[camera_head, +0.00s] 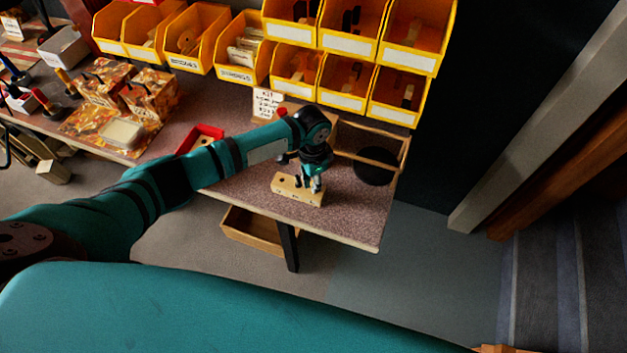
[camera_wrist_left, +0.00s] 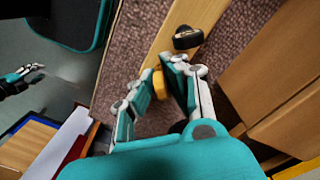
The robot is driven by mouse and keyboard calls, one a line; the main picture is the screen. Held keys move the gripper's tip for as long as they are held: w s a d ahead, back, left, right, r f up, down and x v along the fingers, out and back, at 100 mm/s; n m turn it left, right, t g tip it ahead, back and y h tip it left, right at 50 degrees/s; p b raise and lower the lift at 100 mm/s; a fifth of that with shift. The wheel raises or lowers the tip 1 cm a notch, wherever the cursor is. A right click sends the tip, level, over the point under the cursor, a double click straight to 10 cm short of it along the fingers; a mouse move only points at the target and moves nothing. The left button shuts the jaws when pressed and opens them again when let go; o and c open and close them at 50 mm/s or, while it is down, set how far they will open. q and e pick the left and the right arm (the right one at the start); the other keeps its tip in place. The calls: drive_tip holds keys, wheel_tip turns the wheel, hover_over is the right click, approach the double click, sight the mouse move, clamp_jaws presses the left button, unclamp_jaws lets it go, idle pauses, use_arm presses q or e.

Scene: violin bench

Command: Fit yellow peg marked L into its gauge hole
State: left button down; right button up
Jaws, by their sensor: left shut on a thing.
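My left gripper (camera_head: 314,182) is low over the right part of the bench, at the right end of a pale wooden gauge block (camera_head: 290,190). In the left wrist view my left gripper (camera_wrist_left: 165,88) is shut on a yellow peg (camera_wrist_left: 159,84), mostly hidden between the fingers. The peg's lower end is hidden, so I cannot tell whether it is in a hole. The gauge block (camera_wrist_left: 172,42) also shows there, with a dark oval opening or fitting (camera_wrist_left: 187,38) beyond the fingertips. A small, dark gripper, apparently my right (camera_wrist_left: 18,80), shows at the left edge.
A red tray (camera_head: 188,140) lies left of the block, behind my arm. A card (camera_head: 266,103) stands behind. A wooden frame (camera_head: 402,152) and a black disc (camera_head: 376,170) are to the right. Yellow bins (camera_head: 345,102) line the back. The bench's front right corner is clear.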

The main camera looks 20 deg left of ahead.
use_arm(q)
drive_tip(key=shift+f+b, duration=0.3)
drive_tip(key=shift+f, duration=0.4)
drive_tip(key=c, duration=1.5)
unclamp_jaws()
drive_tip(key=shift+r, duration=0.1)
drive_tip(key=shift+o, duration=0.8)
drive_tip(key=r, duration=1.2)
drive_tip(key=shift+w+a, duration=0.15)
drive_tip(key=shift+w, duration=0.1)
drive_tip(key=shift+f, duration=0.1)
